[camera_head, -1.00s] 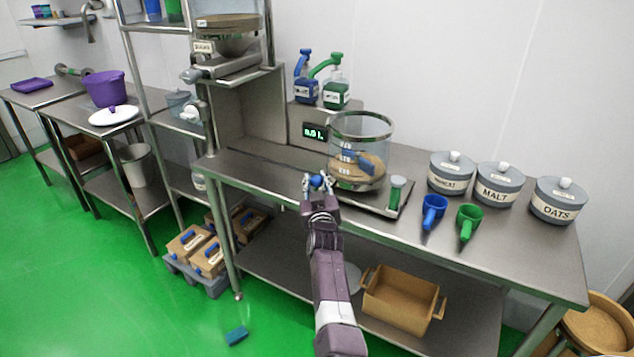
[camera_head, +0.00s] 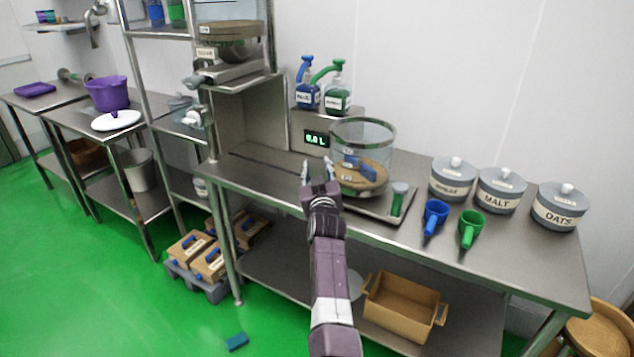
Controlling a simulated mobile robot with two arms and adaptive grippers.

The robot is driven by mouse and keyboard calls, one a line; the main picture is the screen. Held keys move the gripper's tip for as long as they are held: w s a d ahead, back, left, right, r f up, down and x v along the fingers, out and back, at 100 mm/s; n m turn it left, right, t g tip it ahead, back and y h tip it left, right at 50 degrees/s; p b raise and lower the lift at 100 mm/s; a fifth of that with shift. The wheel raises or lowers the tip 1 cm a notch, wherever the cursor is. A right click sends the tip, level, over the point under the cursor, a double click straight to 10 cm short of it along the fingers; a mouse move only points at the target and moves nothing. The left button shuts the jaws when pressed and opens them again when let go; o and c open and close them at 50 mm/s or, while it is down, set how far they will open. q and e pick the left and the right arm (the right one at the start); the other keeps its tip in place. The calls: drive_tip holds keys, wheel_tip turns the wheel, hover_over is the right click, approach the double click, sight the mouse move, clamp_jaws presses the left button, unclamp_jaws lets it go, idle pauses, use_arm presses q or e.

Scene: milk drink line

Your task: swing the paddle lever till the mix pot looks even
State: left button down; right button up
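The mix pot (camera_head: 376,134) is a clear vessel with a steel rim, standing on a flat metal base (camera_head: 375,209) on the bench. A tan-brown mass lies low in it, with a blue paddle (camera_head: 358,163) on top; I cannot tell how even the mix is. My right gripper (camera_head: 317,170) is just left of the pot, fingers pointing away from me and spread apart, with nothing visible between them. The lever's blue knob is not visible now; the gripper may hide it. My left gripper is not in view.
A small display (camera_head: 316,138) reads 0.0 L behind the pot. Blue (camera_head: 308,95) and green (camera_head: 338,99) pump bottles stand above it. A green-topped cylinder (camera_head: 398,196), blue (camera_head: 435,214) and green (camera_head: 470,226) scoops and lidded jars (camera_head: 500,190) stand to the right.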

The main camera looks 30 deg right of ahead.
drive_tip(key=shift+r, duration=1.9)
